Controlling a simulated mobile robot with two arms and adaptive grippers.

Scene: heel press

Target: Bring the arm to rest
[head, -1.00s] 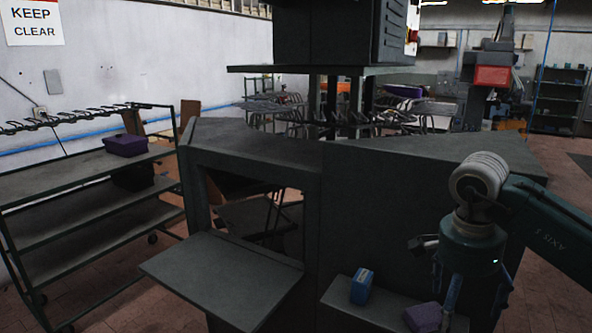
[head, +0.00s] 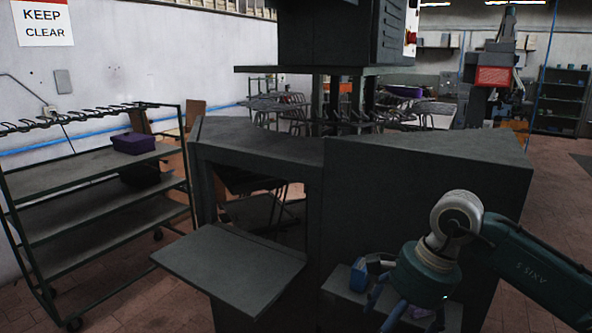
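My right arm (head: 520,262) comes in from the right, and its wrist hangs over the small front shelf of the dark grey machine. The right gripper (head: 383,310) points down at the bottom of the head view. Its fingers are partly cut off by the picture edge, so I cannot tell whether it is open or shut. A blue box (head: 358,275) stands on the shelf just left of the wrist, partly hidden by it. A purple object (head: 424,312) shows a little beneath the wrist. My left gripper is not in view.
The machine (head: 410,200) fills the middle, with a flat ledge (head: 228,265) jutting out in front. A shelf rack (head: 90,180) at left carries a purple bin (head: 132,143). Red-tiled floor (head: 560,210) is open on the right.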

